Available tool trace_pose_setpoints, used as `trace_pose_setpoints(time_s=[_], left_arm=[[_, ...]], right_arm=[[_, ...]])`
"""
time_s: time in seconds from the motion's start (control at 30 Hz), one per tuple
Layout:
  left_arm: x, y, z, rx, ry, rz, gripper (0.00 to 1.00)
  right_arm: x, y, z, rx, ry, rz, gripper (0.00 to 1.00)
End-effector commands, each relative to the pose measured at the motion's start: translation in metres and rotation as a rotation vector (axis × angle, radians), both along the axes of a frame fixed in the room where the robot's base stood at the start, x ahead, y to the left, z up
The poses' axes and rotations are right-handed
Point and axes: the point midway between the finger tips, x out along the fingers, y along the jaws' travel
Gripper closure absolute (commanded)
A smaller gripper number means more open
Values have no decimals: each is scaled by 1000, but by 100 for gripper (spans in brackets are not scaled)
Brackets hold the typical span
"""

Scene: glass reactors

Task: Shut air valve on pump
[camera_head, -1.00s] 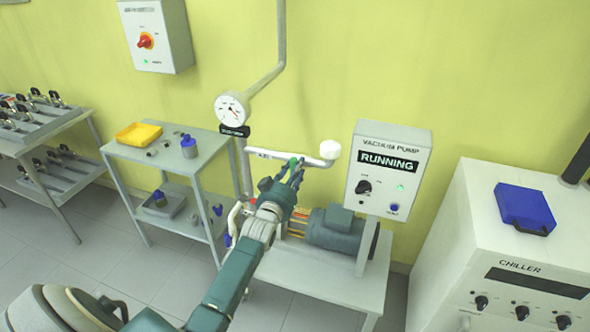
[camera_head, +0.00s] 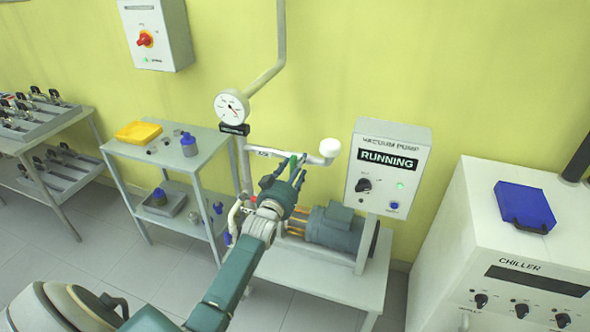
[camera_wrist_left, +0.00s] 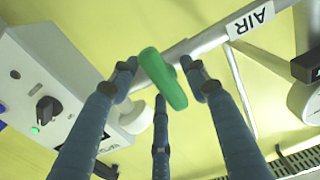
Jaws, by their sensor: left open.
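The air valve has a green lever handle (camera_wrist_left: 163,80) on a white pipe (camera_wrist_left: 205,40), beside a label that reads AIR (camera_wrist_left: 250,20). In the head view the green handle (camera_head: 294,162) stands out from the pipe above the pump. My left gripper (camera_head: 284,180) is open at the handle, and in the left wrist view its fingers (camera_wrist_left: 160,90) are spread around it. I cannot tell whether they touch it. The vacuum pump (camera_head: 335,228) sits on a white table under the pipe, partly hidden by my arm. My right gripper is not in view.
The vacuum pump control box (camera_head: 388,170) reads RUNNING, right of the valve. A pressure gauge (camera_head: 231,106) is left of it on the piping. A chiller (camera_head: 510,250) with a blue case (camera_head: 524,205) stands right. A cart with a yellow tray (camera_head: 138,133) stands left.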

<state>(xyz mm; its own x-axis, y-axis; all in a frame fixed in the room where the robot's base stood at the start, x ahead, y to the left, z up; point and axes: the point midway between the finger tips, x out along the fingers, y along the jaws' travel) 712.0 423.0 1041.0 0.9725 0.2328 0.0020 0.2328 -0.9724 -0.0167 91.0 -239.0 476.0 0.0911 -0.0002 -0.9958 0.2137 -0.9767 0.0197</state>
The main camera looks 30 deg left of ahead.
Motion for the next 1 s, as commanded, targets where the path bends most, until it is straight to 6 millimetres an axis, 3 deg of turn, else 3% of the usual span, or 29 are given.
trace_pose_setpoints(time_s=[0.17, 0.6, 0.8, 1.0], left_arm=[[-16, -4, -2, -1, 2, 0, 54], [-100, -25, -1, 1, 1, -1, 54], [-114, -29, 0, 2, 0, -1, 54], [-116, -29, 0, 1, -1, -1, 54]], right_arm=[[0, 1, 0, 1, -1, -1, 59], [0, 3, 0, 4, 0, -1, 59], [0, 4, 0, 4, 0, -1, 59], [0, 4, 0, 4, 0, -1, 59]])
